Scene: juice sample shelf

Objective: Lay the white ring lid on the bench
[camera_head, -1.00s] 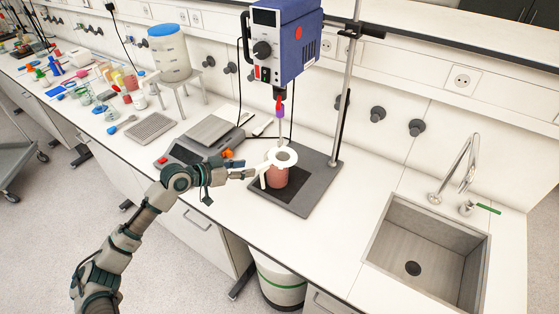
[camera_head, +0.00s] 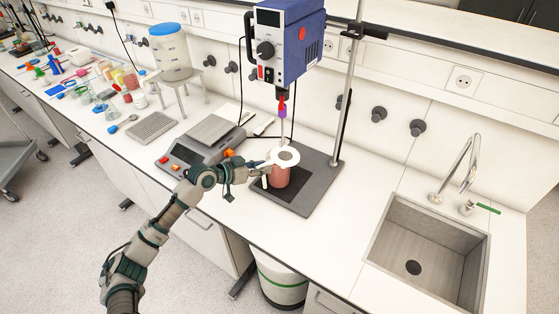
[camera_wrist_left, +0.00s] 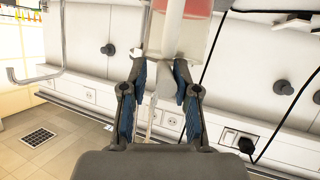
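The white ring lid (camera_head: 286,155) lies on top of the beaker of red juice (camera_head: 280,177), below the blue overhead stirrer. My left gripper (camera_head: 259,169) is at the lid's left side, close to its edge. In the left wrist view, the two blue-padded fingers (camera_wrist_left: 161,75) are spread apart with a white strip between them, which looks like part of the lid. A gap shows beside the strip, so the fingers look open around it. The beaker's red contents show at the top of that view (camera_wrist_left: 199,7). My right gripper is not in view.
The stirrer (camera_head: 289,40) hangs over the beaker, with its shaft down through the ring. Its stand plate (camera_head: 312,190) is under the beaker. A balance (camera_head: 203,143) stands to the left, and a sink (camera_head: 425,250) to the right. White bench between plate and sink is clear.

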